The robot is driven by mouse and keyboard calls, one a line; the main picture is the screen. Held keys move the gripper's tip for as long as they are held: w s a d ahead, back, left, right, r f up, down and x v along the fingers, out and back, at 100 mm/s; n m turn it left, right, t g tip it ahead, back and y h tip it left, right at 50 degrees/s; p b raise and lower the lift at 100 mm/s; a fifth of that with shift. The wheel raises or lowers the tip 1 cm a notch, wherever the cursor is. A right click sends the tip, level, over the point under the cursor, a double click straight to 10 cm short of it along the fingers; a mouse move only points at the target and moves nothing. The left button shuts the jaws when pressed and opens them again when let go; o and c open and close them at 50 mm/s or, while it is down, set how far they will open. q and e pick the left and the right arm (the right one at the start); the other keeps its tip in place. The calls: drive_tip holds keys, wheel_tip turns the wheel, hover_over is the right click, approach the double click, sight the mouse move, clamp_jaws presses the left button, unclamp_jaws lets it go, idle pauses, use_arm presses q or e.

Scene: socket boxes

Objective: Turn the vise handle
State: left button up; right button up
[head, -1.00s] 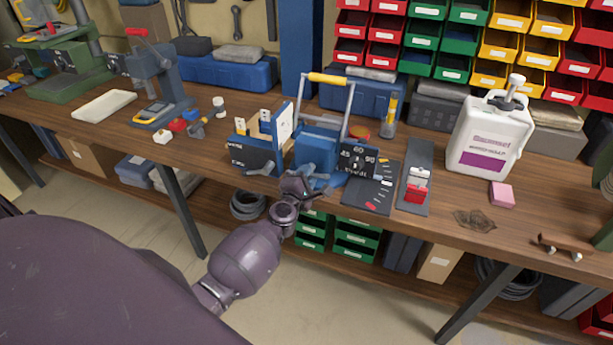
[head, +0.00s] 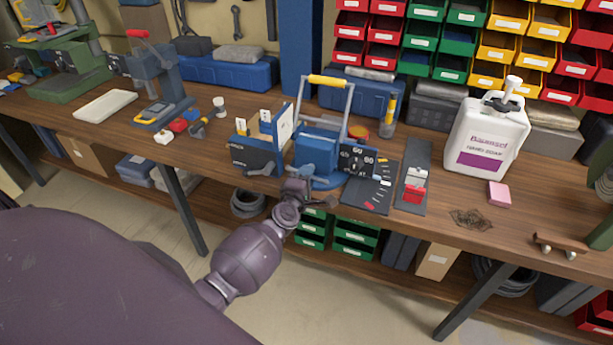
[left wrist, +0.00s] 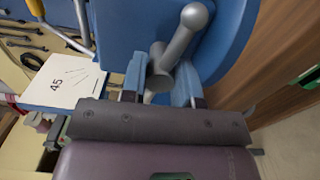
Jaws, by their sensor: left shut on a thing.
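The blue vise (head: 317,152) stands at the front edge of the workbench, with a yellow-gripped metal frame rising behind it. In the left wrist view, the grey vise handle (left wrist: 182,40) has a round knob at its upper end. My left gripper (left wrist: 160,78) has its two blue fingers on either side of the handle's lower part and is shut on it. In the head view, my left gripper (head: 304,175) is at the front of the vise, and my own wrist partly hides the grip. My right gripper is in neither view.
A dark dial plate (head: 357,159) with numbers stands just right of the vise. A white jug (head: 486,137) and a pink block (head: 499,194) are farther right. Open floor lies before the bench.

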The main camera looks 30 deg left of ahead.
use_arm(q)
drive_tip(key=o, duration=0.9)
drive_tip(key=v, duration=1)
drive_tip(key=shift+s+d, duration=0.15)
drive_tip(key=shift+s, duration=0.2)
